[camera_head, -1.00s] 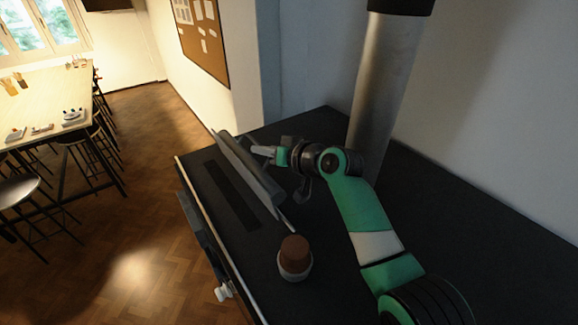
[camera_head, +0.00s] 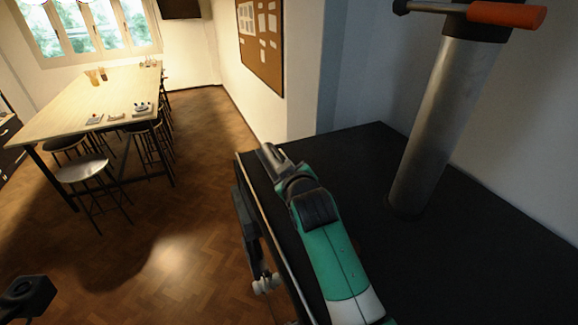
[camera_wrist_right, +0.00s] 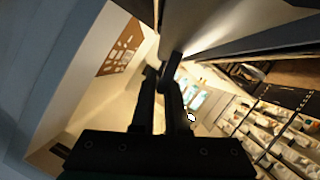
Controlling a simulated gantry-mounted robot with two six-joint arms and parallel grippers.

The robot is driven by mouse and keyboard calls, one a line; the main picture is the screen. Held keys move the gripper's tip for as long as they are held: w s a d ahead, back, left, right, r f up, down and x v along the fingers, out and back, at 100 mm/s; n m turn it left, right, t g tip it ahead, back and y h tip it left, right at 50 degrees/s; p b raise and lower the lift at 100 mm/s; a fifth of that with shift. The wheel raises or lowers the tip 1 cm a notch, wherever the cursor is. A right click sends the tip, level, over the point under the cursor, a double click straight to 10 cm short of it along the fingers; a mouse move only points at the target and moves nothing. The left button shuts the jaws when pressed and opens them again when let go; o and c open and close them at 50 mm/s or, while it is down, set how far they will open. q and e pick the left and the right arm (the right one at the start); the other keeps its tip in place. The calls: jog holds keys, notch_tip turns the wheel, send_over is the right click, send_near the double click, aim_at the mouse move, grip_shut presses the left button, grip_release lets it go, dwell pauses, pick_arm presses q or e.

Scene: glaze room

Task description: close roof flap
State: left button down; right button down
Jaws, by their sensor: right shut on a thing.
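In the head view my right arm reaches up along the left edge of the black roof top (camera_head: 440,255), with its right gripper (camera_head: 271,156) near the far left corner. The arm hides the flap, its slot and the area around them. In the right wrist view the two dark fingers of my right gripper (camera_wrist_right: 166,68) are close together, their tips against the lower edge of a grey panel that looks like the roof flap (camera_wrist_right: 215,18). The exact contact and the flap's angle are unclear. My left gripper is not clearly in view.
A metal post (camera_head: 440,130) with an orange-ended bar (camera_head: 505,14) rises from the right part of the top. Dark fittings (camera_head: 246,222) hang on the left side. A worktable (camera_head: 95,100) with stools (camera_head: 84,170) stands across the wooden floor. A dark object (camera_head: 25,297) shows at lower left.

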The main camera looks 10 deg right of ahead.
jog(key=a+f+n+b, duration=0.1)
jog(key=a+f+n+t+h+b, duration=0.1)
jog(key=b, duration=0.1)
jog(key=shift+s+a+f+n+h, duration=0.3)
jog(key=shift+s+f+n, duration=0.05)
jog(key=shift+s+n, duration=0.05)
jog(key=shift+s+a+f+b, duration=0.1)
jog(key=shift+a+f+b, duration=0.25)
jog(key=shift+b, duration=0.15)
jog(key=c, duration=0.9)
grip_release()
